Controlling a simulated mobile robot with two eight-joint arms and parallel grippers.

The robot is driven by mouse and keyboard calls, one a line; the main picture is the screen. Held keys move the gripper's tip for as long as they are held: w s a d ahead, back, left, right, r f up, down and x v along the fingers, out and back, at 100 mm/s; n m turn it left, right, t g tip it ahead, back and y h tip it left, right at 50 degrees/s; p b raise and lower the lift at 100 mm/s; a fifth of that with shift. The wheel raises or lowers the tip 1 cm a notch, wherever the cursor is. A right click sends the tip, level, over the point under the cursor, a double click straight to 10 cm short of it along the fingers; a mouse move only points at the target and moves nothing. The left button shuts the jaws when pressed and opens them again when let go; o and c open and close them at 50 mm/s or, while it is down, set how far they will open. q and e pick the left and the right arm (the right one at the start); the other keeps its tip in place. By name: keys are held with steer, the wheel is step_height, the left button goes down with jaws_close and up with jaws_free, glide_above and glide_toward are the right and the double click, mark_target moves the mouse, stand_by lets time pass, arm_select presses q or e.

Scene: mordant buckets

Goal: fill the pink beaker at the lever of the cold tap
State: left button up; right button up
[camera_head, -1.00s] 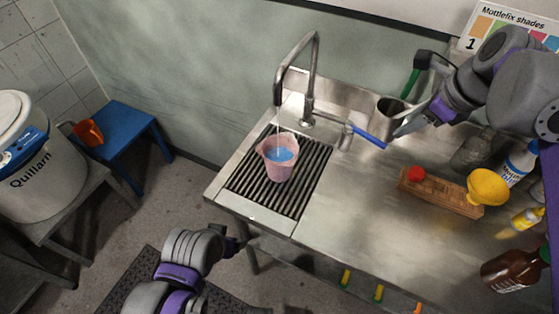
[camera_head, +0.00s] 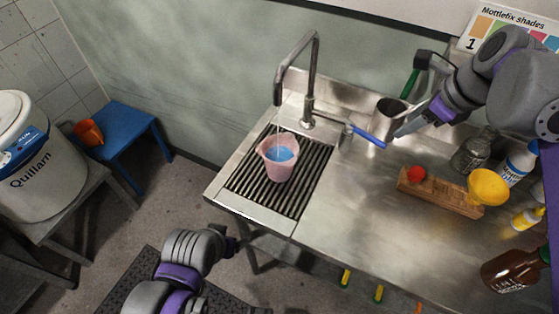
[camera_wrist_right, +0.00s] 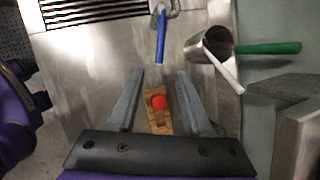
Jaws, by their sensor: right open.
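The pink beaker (camera_head: 268,164) stands upright on the slotted drain grate, under the spout of the metal tap (camera_head: 312,75). Blue shows inside the beaker (camera_head: 281,154), and a thin pale stream seems to fall from the spout into it. The blue lever (camera_head: 368,136) sticks out to the right of the tap base. My right gripper (camera_head: 398,132) is open and empty close to the lever's free end. In the right wrist view the lever (camera_wrist_right: 161,38) points in just beyond the gap between the fingertips (camera_wrist_right: 160,73). My left gripper (camera_head: 234,241) is low, in front of the counter; its jaws are unclear.
A metal jug (camera_head: 388,112) with a green-handled tool stands behind my right gripper. A wooden block (camera_head: 435,192) with a red ball and a yellow funnel (camera_head: 488,186) lies to the right, near several bottles. A blue stool (camera_head: 132,130) stands left. The counter's front middle is clear.

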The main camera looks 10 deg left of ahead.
stand_by(0.3)
steer(key=g+h, duration=0.2)
steer(key=h, duration=0.2)
glide_toward(376, 139)
steer(key=b+x, duration=0.2)
steer(key=x, duration=0.6)
steer(key=shift+f, duration=0.15)
steer(key=shift+c, duration=0.2)
jaws_close()
stand_by(1.0)
